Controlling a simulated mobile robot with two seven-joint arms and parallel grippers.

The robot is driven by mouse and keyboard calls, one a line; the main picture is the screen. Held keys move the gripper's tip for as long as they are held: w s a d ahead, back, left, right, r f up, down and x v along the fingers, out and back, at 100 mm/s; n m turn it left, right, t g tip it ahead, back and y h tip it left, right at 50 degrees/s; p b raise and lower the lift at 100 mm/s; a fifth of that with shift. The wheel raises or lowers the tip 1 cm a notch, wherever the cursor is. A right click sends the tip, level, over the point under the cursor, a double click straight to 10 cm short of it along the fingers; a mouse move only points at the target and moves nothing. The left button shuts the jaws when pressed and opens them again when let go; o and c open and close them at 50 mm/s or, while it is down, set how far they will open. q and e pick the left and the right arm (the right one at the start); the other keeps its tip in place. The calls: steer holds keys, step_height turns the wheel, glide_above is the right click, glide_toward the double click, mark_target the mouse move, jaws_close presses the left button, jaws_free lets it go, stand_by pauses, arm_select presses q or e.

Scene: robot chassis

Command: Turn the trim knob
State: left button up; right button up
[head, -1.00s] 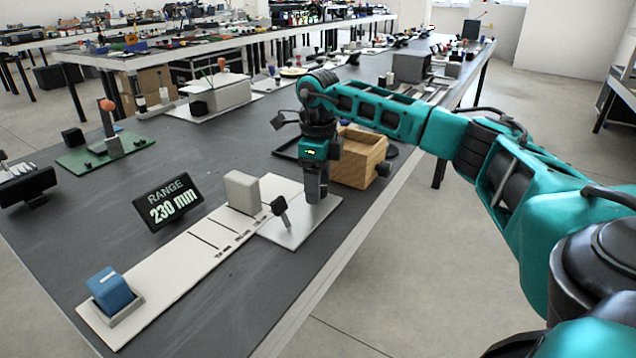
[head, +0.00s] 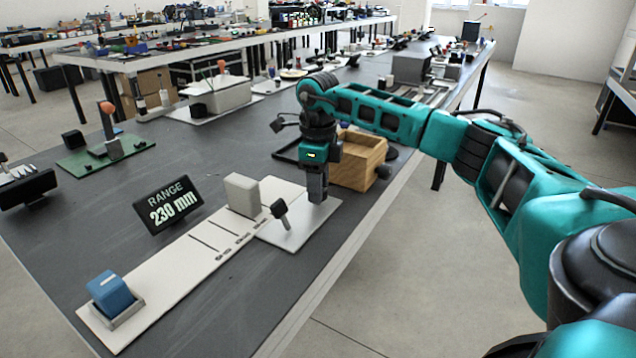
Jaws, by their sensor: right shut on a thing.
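My right gripper (head: 317,194) points straight down over the square white plate (head: 285,232) at the end of the ruled strip. Its fingers are shut on the trim knob, low at the plate; the fingers hide the knob itself. A small black-headed lever (head: 280,212) stands tilted on the same plate, to the left of the gripper and apart from it. A dark display (head: 168,203) reads "RANGE 230 mm". My left gripper is not in view.
A grey block (head: 241,194) stands on the white strip (head: 175,268), and a blue block (head: 110,294) sits in a grey holder at its near end. A wooden box (head: 352,172) stands close behind the gripper. The table front right of the strip is clear.

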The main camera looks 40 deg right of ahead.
steer(key=shift+r+n+p, duration=0.25)
steer(key=shift+n+p, duration=0.85)
steer(key=shift+p, duration=0.1)
steer(key=shift+n+p, duration=0.7)
steer(key=shift+n, duration=0.2)
steer(key=n+p, duration=0.1)
steer(key=n, duration=0.1)
steer(key=shift+n, duration=0.4)
steer(key=n+p, duration=0.1)
steer(key=n, duration=0.2)
steer(key=shift+f, duration=0.15)
steer(key=shift+n+p, duration=0.5)
steer(key=shift+n, duration=0.3)
steer(key=o, duration=1.1)
steer(key=shift+c, duration=0.2)
